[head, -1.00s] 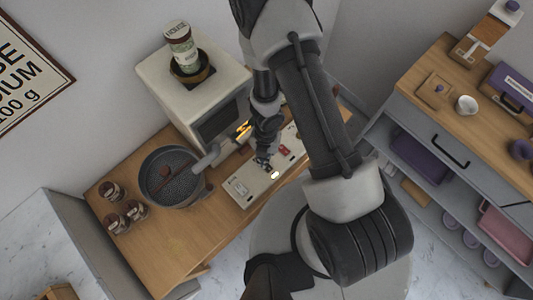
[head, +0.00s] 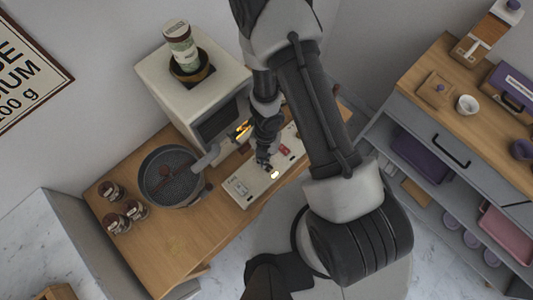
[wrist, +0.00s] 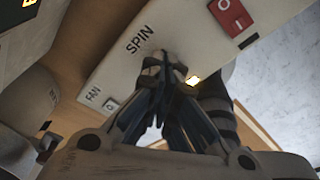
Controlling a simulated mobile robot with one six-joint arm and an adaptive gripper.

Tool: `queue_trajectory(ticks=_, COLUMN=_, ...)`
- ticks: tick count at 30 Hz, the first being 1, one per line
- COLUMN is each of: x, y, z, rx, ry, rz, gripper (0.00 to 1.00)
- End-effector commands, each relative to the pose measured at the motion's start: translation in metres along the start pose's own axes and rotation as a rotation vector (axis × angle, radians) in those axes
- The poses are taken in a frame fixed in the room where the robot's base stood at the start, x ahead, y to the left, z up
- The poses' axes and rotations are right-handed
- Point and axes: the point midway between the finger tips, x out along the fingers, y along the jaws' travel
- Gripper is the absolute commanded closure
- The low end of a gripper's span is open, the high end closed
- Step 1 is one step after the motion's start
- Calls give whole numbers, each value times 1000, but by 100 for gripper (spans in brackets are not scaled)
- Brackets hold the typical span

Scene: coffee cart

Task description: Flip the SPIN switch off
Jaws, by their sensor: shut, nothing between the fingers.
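The pale control panel (head: 240,190) lies along the front of the counter. In the wrist view its SPIN label (wrist: 139,40) is readable, and a lit yellow lamp (wrist: 193,80) shows to the right of my fingers. My gripper (wrist: 165,68) is shut and empty, its fingertips at the panel just below the SPIN label. The fingers hide the SPIN switch, so its position and any contact cannot be told. In the head view my gripper (head: 264,163) is over the panel's middle, near the lit lamp (head: 274,175).
A FAN switch (wrist: 110,104) and a red rocker switch (wrist: 231,14) flank my gripper. A round cooling pan (head: 172,202) with a brown stirrer stands left of the panel, beside the white roaster (head: 155,68). Several jars (head: 117,223) stand at the counter's left end.

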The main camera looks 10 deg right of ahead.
Motion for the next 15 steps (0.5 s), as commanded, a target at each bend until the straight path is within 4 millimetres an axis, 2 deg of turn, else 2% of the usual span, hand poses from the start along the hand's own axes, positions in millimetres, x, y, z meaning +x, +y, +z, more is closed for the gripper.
queue_trajectory(ticks=15, x=8, y=0, z=1, rx=0, ry=0, rz=0, gripper=100)
